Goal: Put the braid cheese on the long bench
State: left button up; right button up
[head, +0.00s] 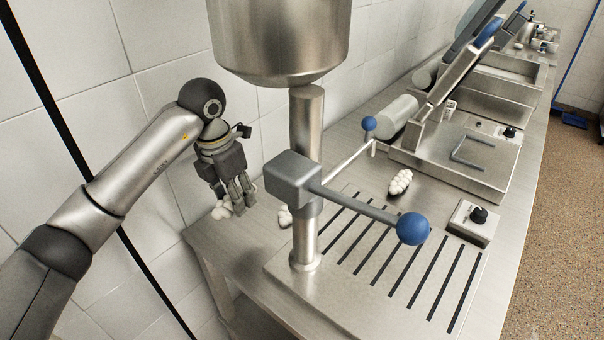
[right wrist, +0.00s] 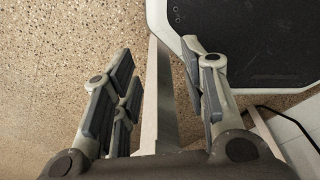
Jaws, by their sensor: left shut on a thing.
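My left gripper (head: 238,202) is shut on a white, lumpy braid cheese (head: 222,210) by the left end of the steel bench (head: 238,245). The fingers hide part of this cheese, and I cannot tell whether it touches the bench. A second white braid cheese (head: 400,182) lies on the bench beyond the slotted plate. Another white piece (head: 285,216) is partly hidden behind the machine's column. My right gripper (right wrist: 160,92) shows in the right wrist view, open with nothing between its fingers, above the speckled floor.
Further machines line the bench.

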pick_arm(q)
jog(key=shift+s+d+f+p, duration=0.1)
jog(key=shift+s+f+p, duration=0.1)
jog(key=shift+f, duration=0.3)
jog(key=shift+s+f+p, duration=0.1)
jog(key=shift+s+f, duration=0.05)
jog(key=shift+f, duration=0.3)
send_over(245, 236)
jog(key=f, duration=0.4)
jog(key=shift+s+a+p, duration=0.15)
jog(key=shift+a+p, duration=0.05)
jog(key=shift+p, duration=0.15)
jog(key=shift+s+f, duration=0.1)
jog(key=shift+f, duration=0.55)
notch_tip(245, 236, down, 3)
jog(key=shift+r+p, duration=0.1)
jog(key=shift+p, duration=0.3)
jog(key=o, duration=1.1)
jog(key=shift+c, duration=0.2)
pick_arm(e)
jog(key=shift+s+d+r, duration=0.3)
jog(key=shift+s+r, duration=0.45)
jog(key=shift+r, duration=0.15)
jog(key=shift+r, duration=0.15)
